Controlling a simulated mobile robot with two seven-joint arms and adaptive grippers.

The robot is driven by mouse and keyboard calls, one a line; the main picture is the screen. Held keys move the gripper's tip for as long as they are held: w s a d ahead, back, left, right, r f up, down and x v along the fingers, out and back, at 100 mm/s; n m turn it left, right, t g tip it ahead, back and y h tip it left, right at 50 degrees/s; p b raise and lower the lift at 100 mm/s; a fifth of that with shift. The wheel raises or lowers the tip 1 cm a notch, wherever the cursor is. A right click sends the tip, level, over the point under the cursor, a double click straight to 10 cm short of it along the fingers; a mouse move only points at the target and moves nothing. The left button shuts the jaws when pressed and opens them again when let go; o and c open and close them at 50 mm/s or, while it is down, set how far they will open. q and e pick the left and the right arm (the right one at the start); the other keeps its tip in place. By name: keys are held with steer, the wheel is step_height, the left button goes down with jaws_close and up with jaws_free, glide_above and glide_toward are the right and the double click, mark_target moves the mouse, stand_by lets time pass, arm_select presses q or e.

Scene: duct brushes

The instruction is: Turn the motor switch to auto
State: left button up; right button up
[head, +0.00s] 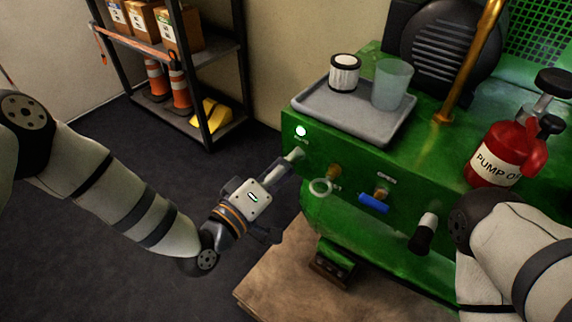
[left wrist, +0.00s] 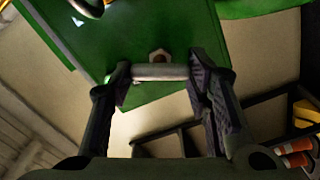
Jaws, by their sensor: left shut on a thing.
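The motor switch (head: 294,155) is a pale grey lever on the left end of the green machine's front panel (head: 345,165). A lit round lamp (head: 301,131) sits just above it. My left gripper (head: 283,172) reaches it from the lower left. In the left wrist view, the switch's pale bar (left wrist: 160,72) lies crosswise between the two dark fingers (left wrist: 160,78), which are shut on it. The switch's label is too small to read, so its setting cannot be told.
A grey tray (head: 317,118) with a white filter (head: 344,74) and a clear cup (head: 391,84) sits on the machine. A pale ring (head: 322,187), a blue valve handle (head: 373,203) and a red pump-oil can (head: 498,155) are right of the switch. A shelf (head: 204,120) stands behind.

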arm_select(q)
steer(key=n+b, duration=0.1)
steer(key=n, duration=0.4)
steer(key=shift+f, duration=0.2)
steer(key=shift+n+b, duration=0.3)
stand_by(0.3)
steer(key=o, duration=1.2)
steer(key=shift+c, duration=0.2)
steer(key=shift+r, duration=0.1)
steer(key=shift+s, duration=0.1)
steer(key=v, duration=1.2)
